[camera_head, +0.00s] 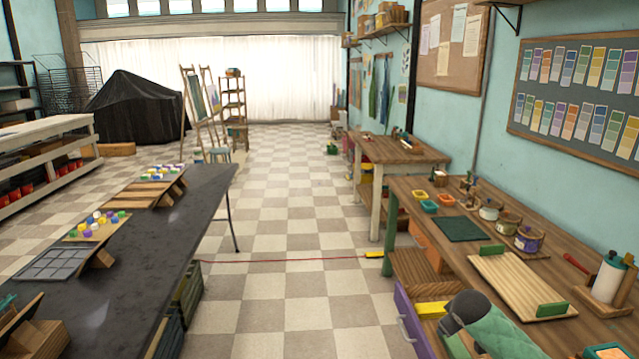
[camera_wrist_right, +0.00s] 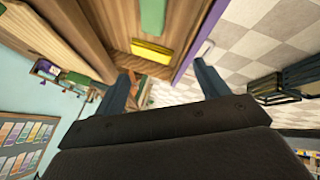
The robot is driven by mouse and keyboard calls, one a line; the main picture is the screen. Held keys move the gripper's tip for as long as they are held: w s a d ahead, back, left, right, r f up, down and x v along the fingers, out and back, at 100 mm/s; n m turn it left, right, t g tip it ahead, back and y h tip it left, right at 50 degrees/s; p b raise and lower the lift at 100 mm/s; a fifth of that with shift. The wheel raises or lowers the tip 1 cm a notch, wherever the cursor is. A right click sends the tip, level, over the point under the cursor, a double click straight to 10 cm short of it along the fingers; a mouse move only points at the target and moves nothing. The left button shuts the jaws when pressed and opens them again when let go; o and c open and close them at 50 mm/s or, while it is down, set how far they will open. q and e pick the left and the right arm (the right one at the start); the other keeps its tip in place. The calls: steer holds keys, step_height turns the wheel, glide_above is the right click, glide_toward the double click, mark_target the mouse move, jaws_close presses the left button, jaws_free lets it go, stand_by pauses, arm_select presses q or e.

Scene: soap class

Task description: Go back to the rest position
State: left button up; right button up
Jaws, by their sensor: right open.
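My right gripper (camera_wrist_right: 164,72) shows in the right wrist view with its two dark fingers apart and nothing between them. It points over an open drawer with a purple front (camera_wrist_right: 190,45). A yellow block (camera_wrist_right: 152,51) lies in that drawer, apart from the fingers. In the head view the drawer's purple front (camera_head: 412,322) and the yellow block (camera_head: 432,310) show at the lower right. The fingers of my right gripper cannot be made out in the head view. My left gripper is in neither view.
The wooden workbench (camera_head: 400,188) on the right holds a ribbed board (camera_head: 515,283), a dark green mat (camera_head: 464,228) and several jars. A dark table (camera_head: 150,240) stands on the left. The checkered aisle (camera_head: 295,225) between is open, with a thin red line across it.

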steer(key=s+a+f+m+g+y, duration=0.1)
steer(key=s+a+f, duration=0.5)
steer(key=s+f, duration=0.25)
steer(key=s+a+f, duration=0.7)
steer(key=s+f, duration=0.1)
steer(key=f, duration=0.1)
steer(key=s+a+f+m+g, duration=0.1)
steer(key=s+f, duration=0.4)
steer(key=s, duration=0.5)
steer(key=s+a+f+g+y, duration=0.1)
steer(key=s+a+f, duration=0.3)
steer(key=s, duration=0.6)
steer(key=s+a+f+m+g+y, duration=0.1)
steer(key=s+a+f+g, duration=0.2)
steer(key=s+f, duration=0.5)
steer(key=s, duration=0.2)
steer(key=shift+s+a+m, duration=0.25)
steer(key=shift+s+m, duration=0.05)
steer(key=shift+s, duration=0.05)
steer(key=shift+c, duration=0.4)
